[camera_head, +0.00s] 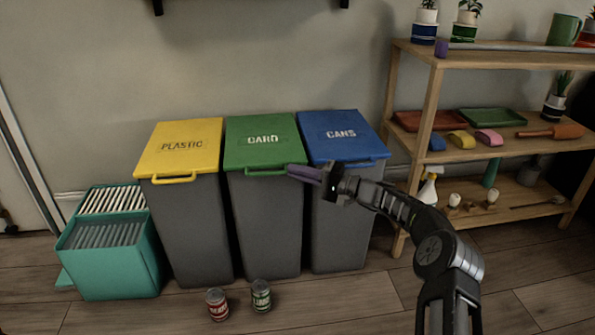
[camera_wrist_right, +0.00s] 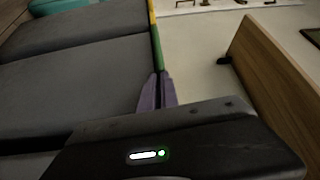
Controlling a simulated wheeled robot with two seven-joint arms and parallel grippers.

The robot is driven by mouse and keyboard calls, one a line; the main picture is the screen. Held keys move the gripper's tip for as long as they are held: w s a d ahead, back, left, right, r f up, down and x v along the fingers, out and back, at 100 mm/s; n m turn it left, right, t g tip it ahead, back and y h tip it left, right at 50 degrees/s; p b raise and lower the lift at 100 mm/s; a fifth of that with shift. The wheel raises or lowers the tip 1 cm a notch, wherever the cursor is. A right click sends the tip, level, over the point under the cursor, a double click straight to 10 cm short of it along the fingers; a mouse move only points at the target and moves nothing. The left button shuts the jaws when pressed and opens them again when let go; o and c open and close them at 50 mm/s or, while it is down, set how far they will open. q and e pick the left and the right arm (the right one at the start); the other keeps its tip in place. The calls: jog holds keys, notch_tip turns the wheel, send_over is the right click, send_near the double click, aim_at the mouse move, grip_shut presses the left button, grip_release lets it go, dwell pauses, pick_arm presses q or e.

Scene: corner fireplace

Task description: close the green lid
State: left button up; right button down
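The green lid (camera_head: 262,152), marked CARD, lies flat on the middle grey bin (camera_head: 268,225). Its green handle (camera_head: 262,172) sticks out at the front edge. My right gripper (camera_head: 298,171) reaches in from the right, and its purple fingertips are by the right end of that handle. I cannot tell whether they touch it. In the right wrist view the two purple fingers (camera_wrist_right: 157,92) are together with nothing visible between them. A thin green edge (camera_wrist_right: 157,45) shows beyond them. My left gripper is not in view.
A yellow-lidded bin (camera_head: 180,147) stands left and a blue-lidded bin (camera_head: 342,135) right, both lids flat. Two cans (camera_head: 217,304) (camera_head: 261,296) stand on the floor in front. A teal crate (camera_head: 112,270) is at left, a wooden shelf (camera_head: 425,105) at right.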

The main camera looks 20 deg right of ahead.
jog(key=shift+s+a+f, duration=0.2)
jog(key=shift+a, duration=0.15)
jog(key=p+v, duration=0.3)
jog(key=v, duration=0.5)
jog(key=shift+w+d, duration=0.2)
jog(key=shift+d, duration=0.05)
jog(key=shift+r, duration=0.15)
